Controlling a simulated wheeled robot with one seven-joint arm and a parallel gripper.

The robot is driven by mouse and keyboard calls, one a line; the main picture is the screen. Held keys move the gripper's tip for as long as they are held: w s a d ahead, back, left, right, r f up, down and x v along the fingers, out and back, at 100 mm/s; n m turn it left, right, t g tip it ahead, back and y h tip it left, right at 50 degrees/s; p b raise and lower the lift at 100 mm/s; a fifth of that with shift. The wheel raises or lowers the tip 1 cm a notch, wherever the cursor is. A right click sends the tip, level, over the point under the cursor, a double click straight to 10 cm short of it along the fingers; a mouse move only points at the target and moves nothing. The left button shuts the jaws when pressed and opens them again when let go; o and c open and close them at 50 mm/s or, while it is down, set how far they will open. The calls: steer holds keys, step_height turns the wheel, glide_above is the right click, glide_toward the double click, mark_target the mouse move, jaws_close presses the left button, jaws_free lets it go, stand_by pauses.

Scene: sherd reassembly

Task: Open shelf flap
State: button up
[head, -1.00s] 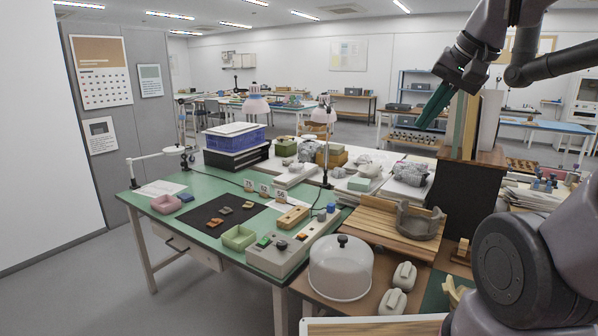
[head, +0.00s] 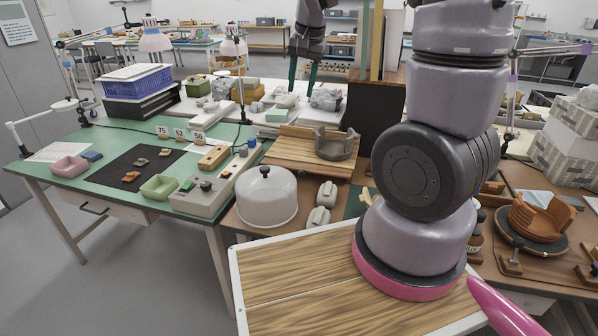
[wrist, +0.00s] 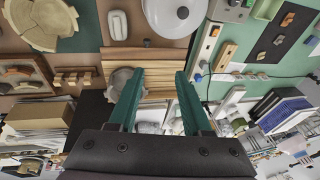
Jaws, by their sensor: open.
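A dark cabinet with a plain black face (head: 376,112) stands behind the wooden slatted board, partly hidden by my arm. Upright boards (head: 372,40) stand on its top. I cannot make out a hinge or handle, or tell whether this face is the shelf flap. My gripper (head: 303,78) hangs fingers down, left of the cabinet, above the back table. Its two green fingers are apart and empty. In the wrist view my gripper (wrist: 160,75) shows open, with the cabinet's dark face (wrist: 90,112) to the left and nothing between the fingers.
A grey curved vessel (head: 335,145) sits on the slatted board (head: 285,150). A white dome (head: 266,198) stands nearer. The green table (head: 110,135) holds trays and a control box (head: 203,192). Grey sherds crowd the back table. A reassembled brown pot (head: 540,215) stands at right.

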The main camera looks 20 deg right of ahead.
steer(key=w+a+f+g+h, duration=0.15)
steer(key=w+f, duration=0.35)
steer(key=f, duration=0.6)
steer(key=h, duration=0.4)
glide_toward(300, 172)
steer(key=shift+n+t, duration=0.3)
steer(key=shift+t, duration=0.05)
steer(key=x, duration=0.9)
steer(key=shift+s+d+f, duration=0.15)
steer(key=shift+s+f, duration=0.15)
jaws_close()
